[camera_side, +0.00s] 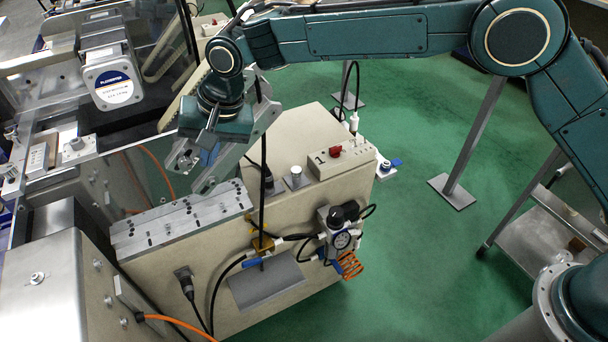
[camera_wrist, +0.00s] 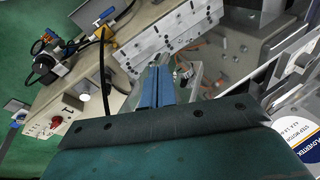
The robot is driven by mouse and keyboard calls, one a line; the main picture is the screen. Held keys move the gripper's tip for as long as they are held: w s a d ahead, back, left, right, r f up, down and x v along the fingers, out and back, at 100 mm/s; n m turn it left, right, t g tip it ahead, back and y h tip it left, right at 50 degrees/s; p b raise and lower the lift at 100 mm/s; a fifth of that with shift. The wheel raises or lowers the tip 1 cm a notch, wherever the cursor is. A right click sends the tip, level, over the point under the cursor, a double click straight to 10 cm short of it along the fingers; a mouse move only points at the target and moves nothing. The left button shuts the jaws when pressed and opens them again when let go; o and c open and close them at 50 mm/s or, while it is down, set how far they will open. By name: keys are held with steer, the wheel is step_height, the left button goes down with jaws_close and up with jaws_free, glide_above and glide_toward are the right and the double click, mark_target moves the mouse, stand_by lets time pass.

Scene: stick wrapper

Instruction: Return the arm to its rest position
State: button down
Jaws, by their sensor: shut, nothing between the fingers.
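My gripper (camera_side: 209,156) is at the end of the teal arm at the upper left of the side view. It points down, above the grey metal plate with rows of holes (camera_side: 182,218). In the wrist view, my gripper (camera_wrist: 158,84) shows two blue fingers side by side, shut with nothing between them. The holed plate (camera_wrist: 165,38) lies beyond the fingertips there. The arm reaches in from the right across the top of the side view, bent at the elbow. The ends of the fingers are partly lost against metal parts in the side view.
A motor with a round blue-and-white label (camera_side: 114,86) is at the left. Green floor (camera_side: 420,240) is clear to the right.

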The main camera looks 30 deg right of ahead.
steer(key=s+d+r+n+t+h, duration=0.1)
steer(key=s+d+r, duration=0.4)
steer(key=d+r, duration=0.6)
steer(key=s+d+r+t, duration=0.1)
steer(key=s+d+r, duration=0.5)
steer(key=d, duration=0.9)
steer(key=s+d+f+n+h, duration=0.1)
steer(key=s+d, duration=0.7)
steer(key=s, duration=0.3)
steer(key=s+d+f+n+t+h, duration=0.1)
steer(key=s+d+f, duration=0.1)
steer(key=s+d, duration=0.5)
steer(key=s, duration=0.5)
steer(key=shift+d+f, duration=0.3)
steer(key=shift+d, duration=0.1)
